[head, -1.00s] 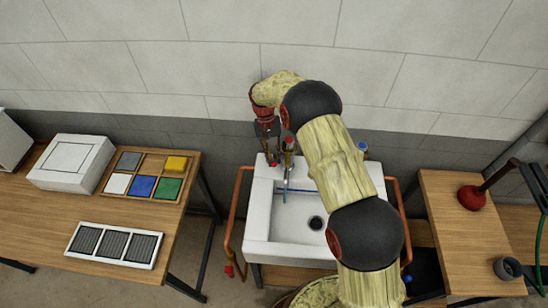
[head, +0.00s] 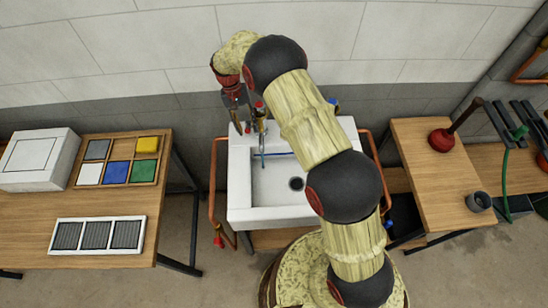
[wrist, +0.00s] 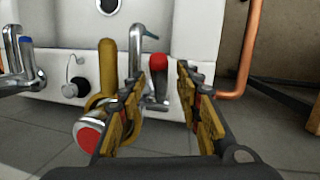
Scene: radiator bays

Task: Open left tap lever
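The white sink (head: 239,190) stands against the wall. Its red-topped left tap lever (head: 260,104) is at the back left. My gripper (head: 242,126) points down just left of this lever in the head view. In the wrist view my gripper (wrist: 160,92) is open, and the red-tipped lever (wrist: 158,64) shows in the gap between its fingers, nearer the right finger. I cannot tell whether it touches. A brass curved pipe (wrist: 107,62) and a round red-ended fitting (wrist: 90,135) show by the left finger. A thin blue stream or rod (head: 262,160) shows below the tap.
The blue-topped tap (head: 333,101) is at the sink's right, partly behind my arm. Copper pipes (head: 213,180) flank the sink. A left bench (head: 30,225) holds a white box, a colour-tile tray and a grille. A right bench (head: 425,180) holds a red plunger (head: 441,140) and a grey cup.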

